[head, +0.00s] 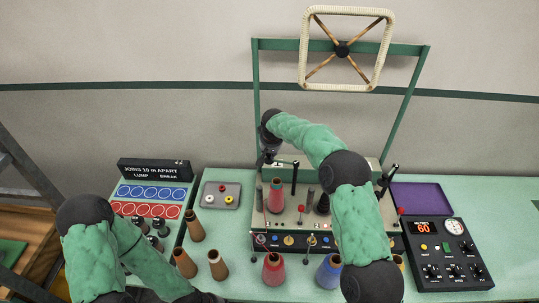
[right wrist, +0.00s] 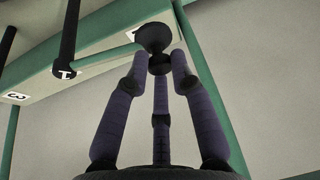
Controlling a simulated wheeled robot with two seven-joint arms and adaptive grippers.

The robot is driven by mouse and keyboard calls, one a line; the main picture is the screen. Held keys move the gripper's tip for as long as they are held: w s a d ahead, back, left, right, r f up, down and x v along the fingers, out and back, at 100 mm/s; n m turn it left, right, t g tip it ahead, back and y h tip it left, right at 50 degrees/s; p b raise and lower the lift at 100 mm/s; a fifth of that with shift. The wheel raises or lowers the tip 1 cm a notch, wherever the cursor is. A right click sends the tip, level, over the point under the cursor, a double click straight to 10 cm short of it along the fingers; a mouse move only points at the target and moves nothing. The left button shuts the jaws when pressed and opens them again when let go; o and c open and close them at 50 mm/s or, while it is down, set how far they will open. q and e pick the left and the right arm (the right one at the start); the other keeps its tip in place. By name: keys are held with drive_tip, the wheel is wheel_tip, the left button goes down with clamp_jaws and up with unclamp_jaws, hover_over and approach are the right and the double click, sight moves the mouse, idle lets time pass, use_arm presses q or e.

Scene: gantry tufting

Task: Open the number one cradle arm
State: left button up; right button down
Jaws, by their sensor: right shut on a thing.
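The creel machine (head: 283,240) stands on the green table with black ball-topped cradle levers along its back rail. One upright lever (head: 295,178) stands near the middle and another (head: 388,180) at the right end. My right gripper (head: 268,160) is at the left end of the rail. In the right wrist view its fingers (right wrist: 157,62) are shut on a black ball knob (right wrist: 154,37). Beside it a black lever (right wrist: 70,38) and a rail (right wrist: 100,75) with number plates show. My left gripper (head: 205,298) is at the bottom edge, mostly cut off; its fingers cannot be made out.
Brown cones (head: 194,226) stand left of the machine, with red (head: 274,269) and blue (head: 329,271) cones in front. A grey tray (head: 220,188), a purple tray (head: 420,198) and a black control box (head: 443,250) flank it. A green frame (head: 257,80) rises behind.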

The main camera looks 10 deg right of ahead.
idle(0.3)
drive_tip(key=c, duration=1.1)
unclamp_jaws()
drive_tip(key=shift+o, duration=0.2)
drive_tip(key=v, duration=1.2)
drive_tip(key=shift+w+r, duration=0.1)
